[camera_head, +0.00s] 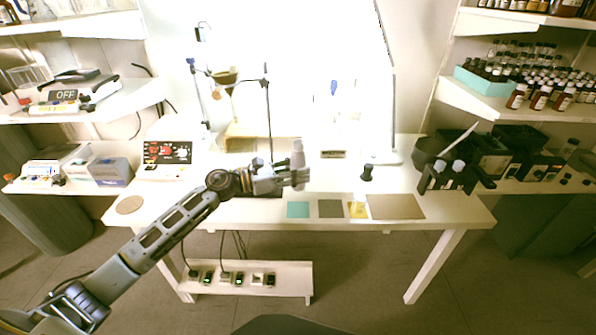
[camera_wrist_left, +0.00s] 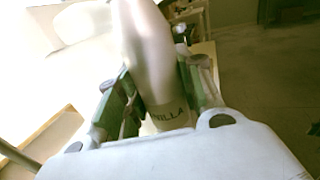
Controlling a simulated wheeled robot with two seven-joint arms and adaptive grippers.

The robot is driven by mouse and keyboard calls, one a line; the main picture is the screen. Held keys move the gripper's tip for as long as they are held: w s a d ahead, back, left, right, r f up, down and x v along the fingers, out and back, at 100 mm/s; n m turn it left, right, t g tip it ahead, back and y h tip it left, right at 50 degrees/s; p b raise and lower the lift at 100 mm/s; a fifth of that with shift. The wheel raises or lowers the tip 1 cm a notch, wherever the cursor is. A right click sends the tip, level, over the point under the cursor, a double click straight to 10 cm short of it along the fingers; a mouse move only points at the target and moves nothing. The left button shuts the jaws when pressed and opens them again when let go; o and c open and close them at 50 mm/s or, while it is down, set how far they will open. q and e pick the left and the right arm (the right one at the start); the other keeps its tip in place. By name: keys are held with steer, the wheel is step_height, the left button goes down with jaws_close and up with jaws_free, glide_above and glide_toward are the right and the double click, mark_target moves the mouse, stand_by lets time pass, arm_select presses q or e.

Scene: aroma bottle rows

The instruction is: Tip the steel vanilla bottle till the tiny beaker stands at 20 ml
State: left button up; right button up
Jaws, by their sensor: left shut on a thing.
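The steel vanilla bottle (camera_head: 298,156) is in my left gripper (camera_head: 290,178), above the front part of the white table. In the head view it stands nearly upright. In the left wrist view the bottle (camera_wrist_left: 150,55) is a smooth pale metal body with letters ending in "NILLA", and the fingers of the left gripper (camera_wrist_left: 160,95) close on it from both sides. A small clear beaker with yellowish contents seems to stand on the yellow mat (camera_head: 357,209), right of the gripper; its outline and level are too small to read. My right gripper does not show.
A teal mat (camera_head: 298,209), a grey mat (camera_head: 331,208) and a tan mat (camera_head: 396,206) lie along the table's front edge. A device with a dark panel (camera_head: 168,153) stands at left. Black holders (camera_head: 450,170) crowd the right end. Glare washes out the back.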

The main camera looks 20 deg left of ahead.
mark_target(303, 161)
arm_select(q)
steer(key=shift+r, duration=0.1)
steer(key=shift+w+r, duration=0.2)
steer(key=shift+r, duration=0.4)
steer(key=shift+w+d+r, duration=0.15)
steer(key=shift+d+r, duration=0.45)
steer(key=shift+r, duration=0.25)
steer(key=s+d+f+m+g+h, duration=0.1)
steer(key=s+d+f, duration=0.1)
steer(key=d, duration=0.6)
steer(key=s+d+f+m+g, duration=0.1)
steer(key=d+f, duration=0.2)
steer(key=d, duration=0.5)
steer(key=s+d+f+m+g+h, duration=0.1)
steer(key=s+d+f+g, duration=0.1)
steer(key=d, duration=0.6)
steer(key=w+d+f+n+t+y, duration=0.1)
steer(key=w+f+n+t+y, duration=0.1)
steer(key=w+f+n+t, duration=0.1)
steer(key=shift+w+d+f+t+p, duration=0.2)
steer(key=shift+w+f+t+p, duration=0.15)
steer(key=shift+f+t, duration=0.4)
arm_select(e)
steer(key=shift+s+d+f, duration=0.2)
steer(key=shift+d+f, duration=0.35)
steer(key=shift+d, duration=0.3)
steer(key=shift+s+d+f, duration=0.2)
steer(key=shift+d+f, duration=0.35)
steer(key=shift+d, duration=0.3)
